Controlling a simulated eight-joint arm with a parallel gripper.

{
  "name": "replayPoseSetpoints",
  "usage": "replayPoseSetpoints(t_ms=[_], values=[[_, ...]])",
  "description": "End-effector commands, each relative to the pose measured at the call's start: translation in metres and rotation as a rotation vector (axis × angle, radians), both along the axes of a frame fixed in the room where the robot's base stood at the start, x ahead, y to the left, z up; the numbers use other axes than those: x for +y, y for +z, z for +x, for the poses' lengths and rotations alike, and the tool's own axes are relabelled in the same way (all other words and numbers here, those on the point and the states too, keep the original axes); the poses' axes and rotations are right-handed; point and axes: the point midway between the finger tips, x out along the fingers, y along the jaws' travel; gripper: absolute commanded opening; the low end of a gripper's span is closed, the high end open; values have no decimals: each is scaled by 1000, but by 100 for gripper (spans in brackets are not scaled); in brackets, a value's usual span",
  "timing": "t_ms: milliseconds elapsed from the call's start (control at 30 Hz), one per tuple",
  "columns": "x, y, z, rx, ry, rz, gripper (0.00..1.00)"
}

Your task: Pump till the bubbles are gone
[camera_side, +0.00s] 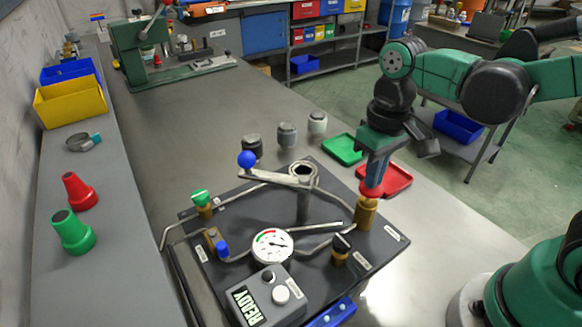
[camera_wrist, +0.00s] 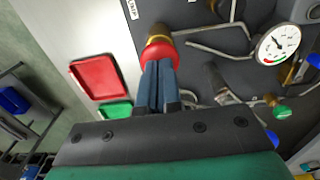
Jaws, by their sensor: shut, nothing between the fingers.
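A dark plate (camera_side: 385,262) on the bench carries pipes, valves and a gauge. On its right edge stands a brass cylinder (camera_side: 365,212) with a red cap (camera_side: 371,193); the red cap also shows in the wrist view (camera_wrist: 160,52). My gripper (camera_side: 373,180) is shut and empty, pointing down with its fingertips at the cap; I cannot tell if they press on it. The fingers also show in the wrist view (camera_wrist: 158,72), overlapping the cap. The white round gauge (camera_side: 272,246) has a coloured scale. A grey box (camera_side: 268,293) shows READY. I cannot make out any bubbles.
A green-handled valve (camera_side: 201,198) and a black-handled one (camera_side: 341,243) stand nearby. Red (camera_side: 398,180) and green (camera_side: 343,150) trays lie behind my gripper.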

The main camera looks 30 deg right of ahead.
Motion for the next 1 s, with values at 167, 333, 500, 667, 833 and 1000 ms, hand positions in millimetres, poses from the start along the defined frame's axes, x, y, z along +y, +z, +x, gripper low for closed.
replayPoseSetpoints(t_ms=[167,333,500,667,833,1000], values=[[0,-8,0,-1,0,0,0],[0,-13,0,-1,0,0,0],[0,-6,1,-1,0,0,0],[0,8,0,-1,0,0,0],[0,23,1,-1,0,0,0],[0,32,0,-1,0,0,0]])
